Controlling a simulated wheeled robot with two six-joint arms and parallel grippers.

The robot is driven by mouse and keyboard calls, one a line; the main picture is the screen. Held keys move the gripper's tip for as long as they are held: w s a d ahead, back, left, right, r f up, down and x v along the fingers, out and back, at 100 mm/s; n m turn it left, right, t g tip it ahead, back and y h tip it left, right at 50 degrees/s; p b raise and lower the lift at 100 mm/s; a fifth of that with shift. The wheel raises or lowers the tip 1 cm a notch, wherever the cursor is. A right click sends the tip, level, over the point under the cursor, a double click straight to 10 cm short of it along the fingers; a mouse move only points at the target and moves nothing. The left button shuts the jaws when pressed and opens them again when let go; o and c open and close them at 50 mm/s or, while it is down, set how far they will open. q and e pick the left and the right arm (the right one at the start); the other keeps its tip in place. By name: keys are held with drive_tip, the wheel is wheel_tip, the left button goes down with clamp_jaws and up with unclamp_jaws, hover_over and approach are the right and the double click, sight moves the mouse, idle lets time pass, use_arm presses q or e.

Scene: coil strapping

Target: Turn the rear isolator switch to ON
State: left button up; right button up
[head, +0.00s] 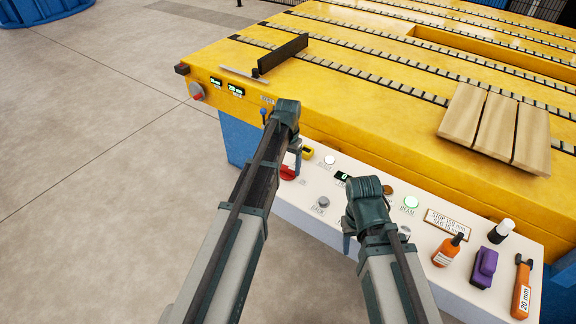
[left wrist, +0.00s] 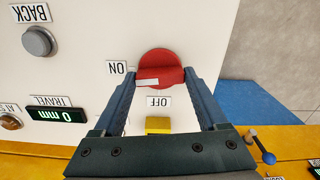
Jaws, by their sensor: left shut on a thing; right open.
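The red isolator switch (head: 287,173) is a round knob with a raised handle bar at the left end of the white control panel, partly hidden by my left arm. In the left wrist view the red switch (left wrist: 160,60) shows close up, with its handle bar lying across the picture. The white mark on the bar is at its left side, towards the ON label (left wrist: 116,68). The OFF label (left wrist: 158,101) is below the knob. My left gripper (left wrist: 160,78) is shut on the bar, one finger at each end. My right gripper (head: 348,243) is open and empty above the panel.
Wooden boards (head: 497,128) rest on the yellow table.

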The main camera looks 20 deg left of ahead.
sight(288, 167)
use_arm(q)
drive_tip(key=shift+m, duration=0.6)
drive_tip(key=o, duration=1.3)
wheel_tip(288, 167, up, 14)
drive_tip(key=p, duration=1.4)
drive_tip(key=shift+f, duration=0.1)
